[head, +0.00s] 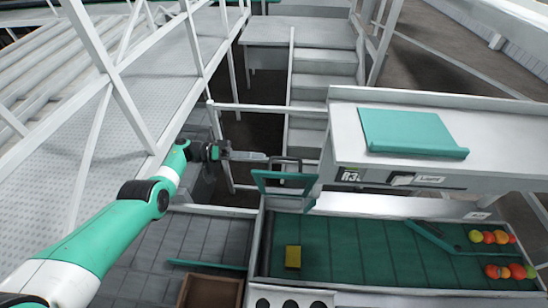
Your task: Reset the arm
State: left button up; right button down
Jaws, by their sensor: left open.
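My left arm comes in from the left, and its gripper (258,156) is stretched out toward the middle of the picture. Its jaws are open, and I see nothing held between them. The gripper appears just above and left of a small teal frame (262,186) at the near end of the conveyor; I cannot tell the gap between them. My right gripper is not in view.
A green conveyor belt (345,250) carries a yellow block (293,257) and several tomatoes (489,237) at right. A white cabinet (480,130) with a teal sheet (410,130) stands behind. Metal railings (95,150), steps (322,62) and a brown box (210,292) surround the arm.

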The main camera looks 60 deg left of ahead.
pick_arm(q)
jog(key=v, duration=0.3)
jog(key=shift+s+a+b, duration=0.2)
jog(key=shift+s+b, duration=0.1)
